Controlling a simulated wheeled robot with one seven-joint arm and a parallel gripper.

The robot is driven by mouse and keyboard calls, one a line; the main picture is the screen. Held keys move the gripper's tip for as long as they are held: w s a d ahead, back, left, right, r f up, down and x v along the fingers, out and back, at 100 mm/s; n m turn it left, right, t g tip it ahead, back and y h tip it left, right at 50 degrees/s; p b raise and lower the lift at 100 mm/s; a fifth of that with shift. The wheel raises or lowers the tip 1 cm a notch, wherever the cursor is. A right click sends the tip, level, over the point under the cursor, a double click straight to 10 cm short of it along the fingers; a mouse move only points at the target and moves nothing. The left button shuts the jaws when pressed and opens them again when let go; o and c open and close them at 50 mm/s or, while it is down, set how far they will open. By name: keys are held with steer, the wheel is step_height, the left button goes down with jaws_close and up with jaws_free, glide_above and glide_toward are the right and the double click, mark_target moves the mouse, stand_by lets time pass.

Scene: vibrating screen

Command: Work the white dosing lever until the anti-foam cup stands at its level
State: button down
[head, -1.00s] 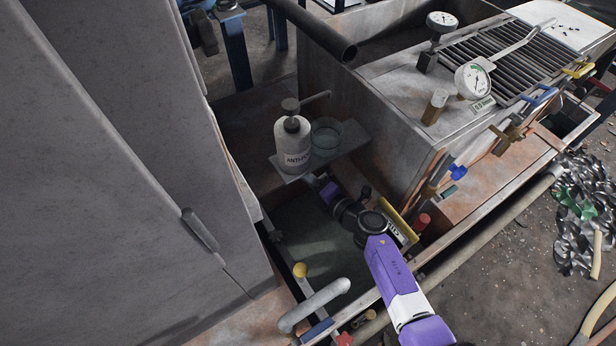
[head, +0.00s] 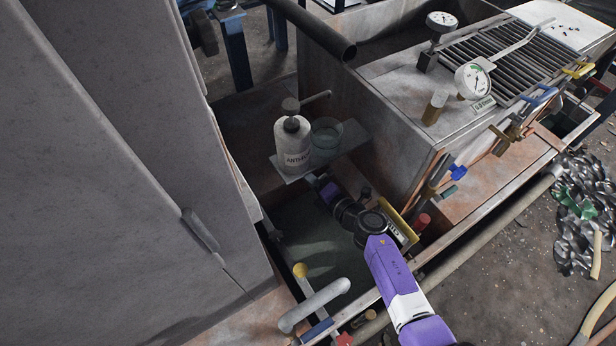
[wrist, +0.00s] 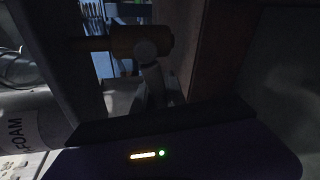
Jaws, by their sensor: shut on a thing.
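The white anti-foam bottle (head: 292,146) with its grey pump top stands upright on a small shelf. The clear anti-foam cup (head: 326,136) stands beside it, with pale green-blue liquid inside; its level mark is too small to read. My gripper (head: 322,184) is low at the shelf's front edge, below the bottle and cup. In the wrist view a pale lever (wrist: 154,82) hangs from a brass-coloured pivot (wrist: 140,42) and runs down behind my gripper's dark edge. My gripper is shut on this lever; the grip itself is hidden. The bottle's label (wrist: 17,130) also shows at left.
A large grey cabinet (head: 110,170) closes off the left. The metal tank (head: 385,110) with gauges stands at right, close to my arm. Dark open space lies below the shelf.

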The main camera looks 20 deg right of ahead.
steer(key=shift+a+r+m+y+p, duration=0.15)
steer(key=shift+r+m+y+p, duration=0.5)
steer(key=shift+m+p, duration=0.7)
steer(key=shift+r, duration=0.1)
steer(key=c, duration=1.4)
jaws_free()
steer(key=shift+o, duration=0.2)
